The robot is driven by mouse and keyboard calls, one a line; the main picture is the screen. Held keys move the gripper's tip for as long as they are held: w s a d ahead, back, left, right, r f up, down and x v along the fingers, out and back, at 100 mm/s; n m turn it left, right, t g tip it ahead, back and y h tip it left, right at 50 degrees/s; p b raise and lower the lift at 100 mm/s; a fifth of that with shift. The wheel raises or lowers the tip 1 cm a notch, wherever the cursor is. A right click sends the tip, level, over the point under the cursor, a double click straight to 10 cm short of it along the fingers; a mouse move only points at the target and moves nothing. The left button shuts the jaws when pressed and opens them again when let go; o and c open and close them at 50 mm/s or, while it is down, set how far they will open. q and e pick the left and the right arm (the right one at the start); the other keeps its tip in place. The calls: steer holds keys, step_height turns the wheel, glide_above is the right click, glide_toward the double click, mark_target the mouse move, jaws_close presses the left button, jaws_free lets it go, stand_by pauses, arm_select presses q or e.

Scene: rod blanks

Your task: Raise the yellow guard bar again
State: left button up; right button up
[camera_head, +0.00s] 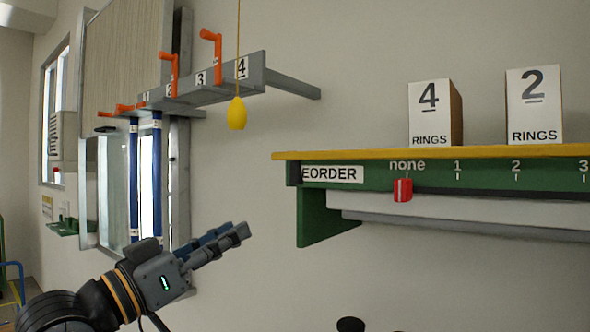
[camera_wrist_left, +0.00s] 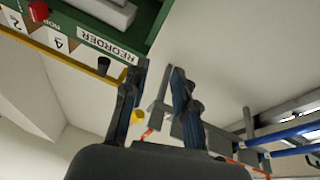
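I cannot make out a yellow guard bar for certain. A yellow pull knob (camera_head: 237,113) hangs on a cord in the head view, in front of the wall. It also shows in the left wrist view (camera_wrist_left: 138,117), between and beyond the fingers. My left gripper (camera_head: 236,232) is below the knob and apart from it. Its two fingers are spread with nothing between them, as the left wrist view shows (camera_wrist_left: 158,72). My right gripper does not show.
A grey rack (camera_head: 215,88) with orange hooked handles (camera_head: 212,45) and number labels juts from the wall, with blue rods (camera_head: 157,175) below. A green shelf (camera_head: 320,222) with a yellow edge (camera_head: 430,153), a red slider (camera_head: 402,190) and two boxes (camera_head: 430,112) stands right.

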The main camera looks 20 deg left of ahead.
arm_select(q)
steer(key=s+d+r+m+h, duration=0.3)
steer(key=s+r, duration=0.1)
steer(key=s, duration=0.4)
steer(key=p, duration=0.8)
glide_toward(290, 177)
step_height(290, 177, up, 2)
steer(key=w+d, duration=0.1)
steer(key=w, duration=0.1)
steer(key=w+d+p, duration=0.1)
steer(key=p, duration=0.3)
steer(key=w+d+r+p, duration=0.1)
steer(key=p, duration=0.3)
steer(key=shift+w+r+y, duration=0.15)
steer(key=shift+y, duration=0.15)
steer(key=shift+g, duration=0.3)
steer(key=p+x, duration=0.1)
steer(key=x, duration=0.1)
steer(key=p+x, duration=0.1)
steer(key=x, duration=0.2)
steer(key=shift+w+f, duration=0.15)
steer(key=shift+f, duration=0.05)
steer(key=shift+a, duration=0.1)
jaws_close()
